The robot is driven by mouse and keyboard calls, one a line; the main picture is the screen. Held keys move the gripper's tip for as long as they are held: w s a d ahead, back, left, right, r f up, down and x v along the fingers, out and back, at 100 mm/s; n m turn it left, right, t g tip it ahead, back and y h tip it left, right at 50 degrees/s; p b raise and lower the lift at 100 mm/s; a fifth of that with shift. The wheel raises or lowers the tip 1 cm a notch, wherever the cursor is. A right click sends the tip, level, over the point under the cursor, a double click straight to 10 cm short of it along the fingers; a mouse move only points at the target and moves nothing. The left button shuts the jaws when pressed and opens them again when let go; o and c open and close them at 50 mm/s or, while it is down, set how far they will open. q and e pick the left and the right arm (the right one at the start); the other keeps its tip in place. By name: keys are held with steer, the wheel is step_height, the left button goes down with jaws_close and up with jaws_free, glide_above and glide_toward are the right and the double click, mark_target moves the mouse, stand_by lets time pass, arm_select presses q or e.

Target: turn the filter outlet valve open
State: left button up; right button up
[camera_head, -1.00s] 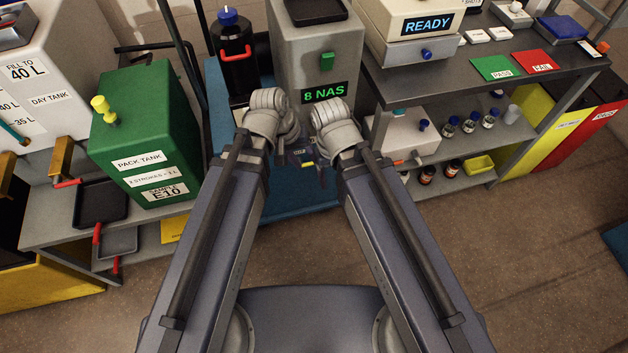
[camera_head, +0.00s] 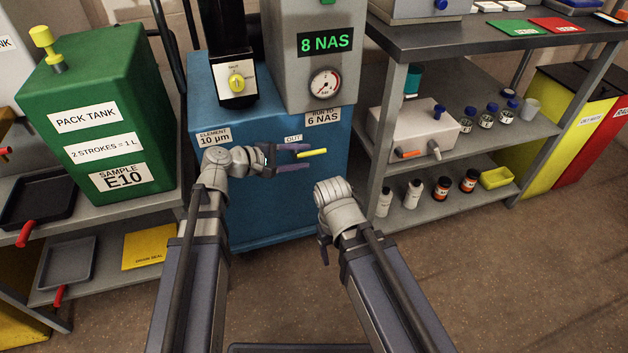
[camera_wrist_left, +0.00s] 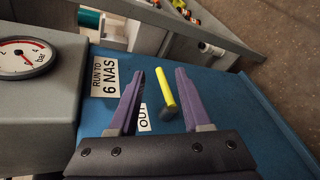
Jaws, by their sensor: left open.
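The outlet valve's yellow lever (camera_head: 313,153) shows just below the OUT label (camera_head: 293,139) on the blue filter unit (camera_head: 265,215). In the head view the lever points sideways to the right. My left gripper (camera_head: 305,158) is open, with its purple fingers at the lever. In the left wrist view the lever (camera_wrist_left: 166,90) stands between the two open fingers (camera_wrist_left: 162,82), with a gap on either side and its dark pivot end nearer the palm. My right gripper (camera_head: 323,245) hangs low to the right, mostly hidden by its own wrist; its jaws are unclear.
A pressure gauge (camera_head: 325,83) and the 8 NAS display (camera_head: 325,41) are on the grey housing above the valve. A shelf rack (camera_head: 460,150) with bottles is close on the right; the floor in front is clear.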

mark_target(312, 154)
arm_select(q)
steer(key=shift+w+d+f+n+t+h+b, duration=0.1)
steer(key=shift+w+d+f+n+t+b, duration=0.3)
steer(key=shift+w+d+f+b, duration=0.4)
steer(key=shift+w+d+f+n+t+h+b, duration=0.1)
steer(key=shift+w+d+f+n+t+b, duration=0.25)
steer(key=shift+w+f+b, duration=0.55)
steer(key=shift+w+d+f+n+t+h+b, duration=0.1)
steer(key=shift+w+d+f+n+t+b, duration=0.3)
steer(key=shift+w+b, duration=0.75)
steer(key=shift+w+d, duration=0.15)
steer(key=shift+w, duration=0.05)
arm_select(e)
step_height(312, 154, down, 8)
steer(key=s, duration=0.1)
steer(key=shift+r, duration=0.25)
steer(key=shift+s, duration=0.1)
arm_select(q)
jaws_close()
